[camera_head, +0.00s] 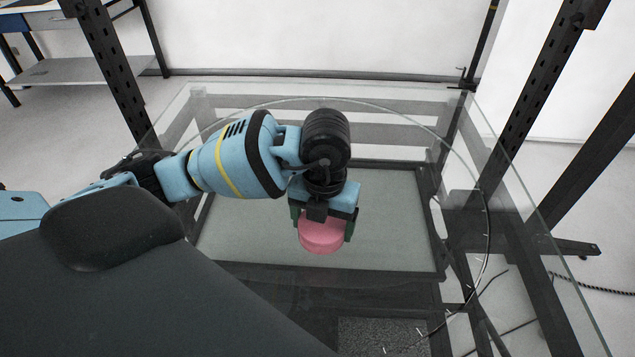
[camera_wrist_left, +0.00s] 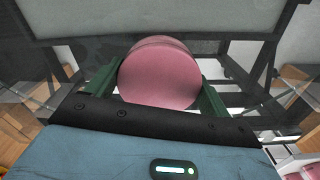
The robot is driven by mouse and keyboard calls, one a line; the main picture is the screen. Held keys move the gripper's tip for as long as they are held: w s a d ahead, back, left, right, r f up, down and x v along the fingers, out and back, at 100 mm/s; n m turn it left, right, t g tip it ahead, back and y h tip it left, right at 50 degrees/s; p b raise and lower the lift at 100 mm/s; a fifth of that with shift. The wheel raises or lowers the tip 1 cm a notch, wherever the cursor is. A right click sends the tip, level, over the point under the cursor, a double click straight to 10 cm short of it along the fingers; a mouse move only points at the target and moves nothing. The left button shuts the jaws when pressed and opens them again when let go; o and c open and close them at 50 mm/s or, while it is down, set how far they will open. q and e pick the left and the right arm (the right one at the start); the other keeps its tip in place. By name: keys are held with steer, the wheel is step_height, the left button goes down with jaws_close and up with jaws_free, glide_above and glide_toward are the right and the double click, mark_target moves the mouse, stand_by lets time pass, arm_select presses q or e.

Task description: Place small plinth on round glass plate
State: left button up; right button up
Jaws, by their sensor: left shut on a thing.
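The small plinth (camera_head: 321,236) is a pink round block. My left gripper (camera_head: 323,228) is shut on it, with a green finger on each side. In the left wrist view the plinth (camera_wrist_left: 160,75) fills the space between the two fingers (camera_wrist_left: 160,92). The round glass plate (camera_head: 455,160) is clear, and its curved edge shows around and behind my arm. The plinth appears over the plate's middle area; I cannot tell whether it touches the glass. My right gripper is not in view.
A dark metal frame (camera_head: 440,215) shows through and around the glass. Black perforated posts (camera_head: 535,95) stand at the right, another (camera_head: 108,75) at the back left. A workbench (camera_head: 60,72) is at the far left. A black cable (camera_head: 590,284) lies on the floor at right.

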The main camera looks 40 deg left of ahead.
arm_select(q)
steer(key=n, duration=0.4)
steer(key=shift+w, duration=0.3)
steer(key=n, duration=0.3)
steer(key=w+n+b, duration=0.1)
steer(key=n, duration=0.1)
steer(key=shift+a+n, duration=0.2)
steer(key=shift+n, duration=0.2)
steer(key=n, duration=0.5)
steer(key=shift+w+a+r, duration=0.1)
steer(key=shift+w+r, duration=0.05)
steer(key=shift+w, duration=0.2)
steer(key=n, duration=0.4)
steer(key=shift+w+a+r+n+b, duration=0.1)
steer(key=shift+w+r+n+b, duration=0.05)
steer(key=shift+w+n+b, duration=0.2)
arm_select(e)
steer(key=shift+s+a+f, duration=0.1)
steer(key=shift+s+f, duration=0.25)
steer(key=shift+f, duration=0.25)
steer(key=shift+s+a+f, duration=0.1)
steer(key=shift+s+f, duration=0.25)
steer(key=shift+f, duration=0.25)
